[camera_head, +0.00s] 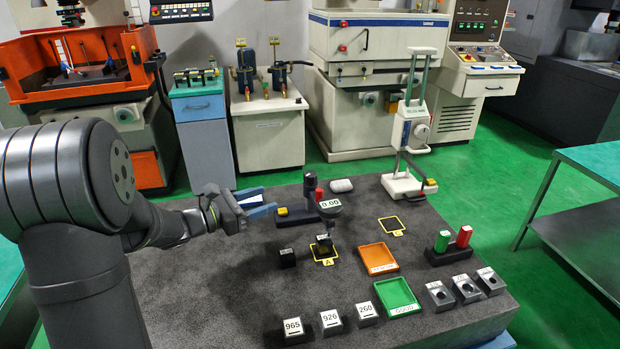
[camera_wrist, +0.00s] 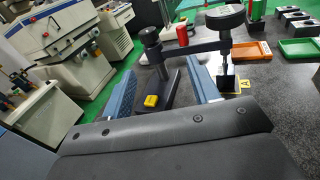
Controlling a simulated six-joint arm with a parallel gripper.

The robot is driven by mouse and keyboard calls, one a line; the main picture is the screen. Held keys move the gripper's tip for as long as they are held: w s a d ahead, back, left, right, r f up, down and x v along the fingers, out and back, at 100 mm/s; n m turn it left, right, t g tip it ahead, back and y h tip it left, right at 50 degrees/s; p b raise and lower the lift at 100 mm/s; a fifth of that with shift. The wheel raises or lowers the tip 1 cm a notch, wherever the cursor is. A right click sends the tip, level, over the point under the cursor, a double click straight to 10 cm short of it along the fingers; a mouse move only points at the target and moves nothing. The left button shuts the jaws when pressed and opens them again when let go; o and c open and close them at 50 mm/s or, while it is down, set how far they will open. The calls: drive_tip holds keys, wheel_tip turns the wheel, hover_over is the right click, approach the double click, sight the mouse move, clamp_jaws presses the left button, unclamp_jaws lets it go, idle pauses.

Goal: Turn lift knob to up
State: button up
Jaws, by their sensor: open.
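My gripper (camera_head: 258,200) is open and empty, left of the dark gauge stand (camera_head: 311,190). In the wrist view its two blue-lined fingers stand wide apart, with the stand's post (camera_wrist: 152,50) and base beyond the gap. A yellow block (camera_head: 282,211) sits at the near end of the stand's base; it also shows in the wrist view (camera_wrist: 151,101). The stand carries a round dial (camera_head: 330,204) reading 0.00 on an arm. No part is legibly marked as the lift knob, so I cannot tell which one it is or its setting.
A white column device (camera_head: 410,135) stands at the table's back right. An orange tray (camera_head: 377,259), a green tray (camera_head: 398,297) and several small blocks occupy the front and right. The table's left front is clear.

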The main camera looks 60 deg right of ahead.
sight(305, 180)
drive_tip(key=shift+n+t+h, duration=0.5)
drive_tip(key=shift+n+t, duration=0.2)
drive_tip(key=shift+n, duration=0.1)
drive_tip(key=x, duration=1)
drive_tip(key=w+x, duration=0.1)
drive_tip(key=x, duration=0.5)
drive_tip(key=shift+s+d+f, duration=0.1)
drive_tip(key=shift+d+f, duration=0.15)
drive_tip(key=c, duration=1)
